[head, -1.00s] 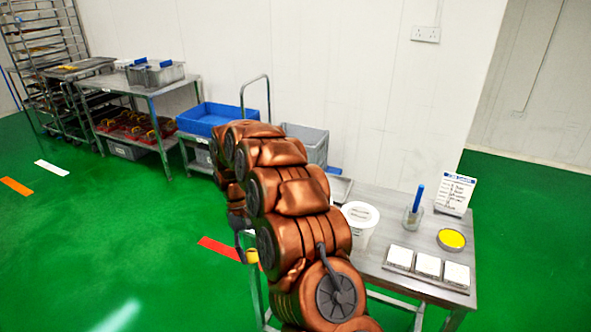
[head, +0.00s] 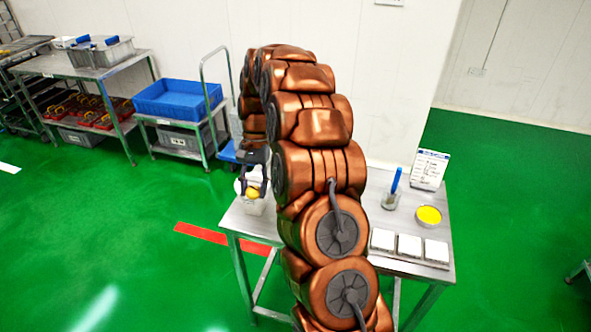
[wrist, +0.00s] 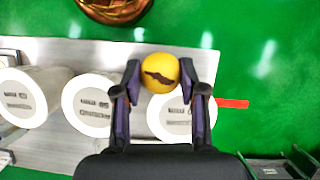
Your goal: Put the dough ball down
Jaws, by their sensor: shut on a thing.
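The dough ball (wrist: 159,72) is yellow with a dark brown streak. My gripper (wrist: 160,80) is shut on it, with one dark finger on each side. In the head view my gripper (head: 254,180) holds the ball (head: 252,193) low at the left end of the steel table (head: 244,222). A white tub (head: 252,208) shows just under the ball there. In the wrist view a row of white-lidded tubs (wrist: 93,104) lies below, and the ball and fingers partly cover the rightmost tub (wrist: 170,118). I cannot tell the gap between ball and tub.
My arm hides the table's middle. At its right stand a blue-handled tool in a clear jar (head: 391,199), a yellow-filled dish (head: 428,216), several white blocks (head: 409,246) and a sign (head: 430,169). A trolley with a blue crate (head: 178,98) stands behind left.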

